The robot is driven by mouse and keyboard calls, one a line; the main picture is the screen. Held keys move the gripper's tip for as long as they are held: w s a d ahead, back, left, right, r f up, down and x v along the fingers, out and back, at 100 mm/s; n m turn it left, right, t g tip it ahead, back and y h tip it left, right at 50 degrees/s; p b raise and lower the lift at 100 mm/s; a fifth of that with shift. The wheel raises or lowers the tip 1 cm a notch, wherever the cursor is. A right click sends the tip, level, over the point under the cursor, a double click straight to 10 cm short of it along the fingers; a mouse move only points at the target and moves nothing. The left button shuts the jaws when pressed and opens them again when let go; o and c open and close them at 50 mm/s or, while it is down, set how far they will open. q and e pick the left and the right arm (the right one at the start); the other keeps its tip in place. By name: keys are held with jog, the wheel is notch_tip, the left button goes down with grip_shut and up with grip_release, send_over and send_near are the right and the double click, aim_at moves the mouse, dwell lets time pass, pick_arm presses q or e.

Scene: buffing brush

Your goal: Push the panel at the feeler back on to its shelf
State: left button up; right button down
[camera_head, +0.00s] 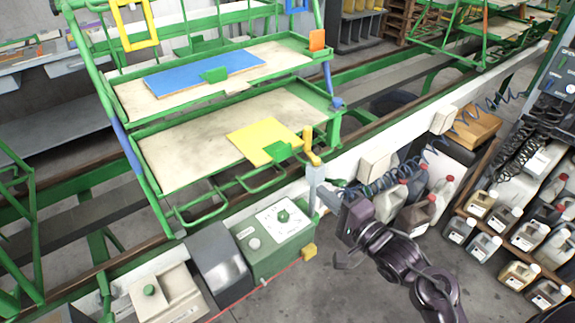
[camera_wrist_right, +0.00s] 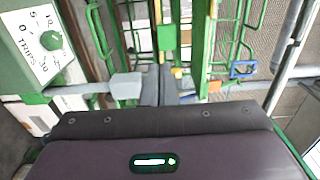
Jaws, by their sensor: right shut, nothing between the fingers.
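The yellow panel (camera_head: 258,138) lies on the lower shelf (camera_head: 185,155) of the green rack, at its front right. Its near corner appears to stick out slightly past the shelf's front edge. A green clip covers part of that edge. The feeler, an orange-yellow upright piece (camera_head: 312,150), stands just right of the panel on a grey mount (camera_head: 315,185). I cannot tell whether they touch. My right gripper (camera_head: 332,198) is shut and empty, low beside the grey mount. Its fingers (camera_wrist_right: 168,88) point ahead in the right wrist view. My left gripper is out of view.
A blue panel (camera_head: 205,72) lies on the upper shelf. A green control box (camera_head: 275,245) with a dial stands below the rack's front. Several bottles (camera_head: 415,205) and a coiled blue hose (camera_head: 385,180) are to the right. Bare floor shows around my right arm.

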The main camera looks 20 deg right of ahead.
aim_at(283, 158)
jog(key=p+x, duration=0.2)
jog(key=x, duration=1)
jog(key=shift+w+p, duration=0.3)
jog(key=shift+p, duration=0.05)
jog(key=shift+a+f, duration=0.1)
jog(key=shift+w, duration=0.15)
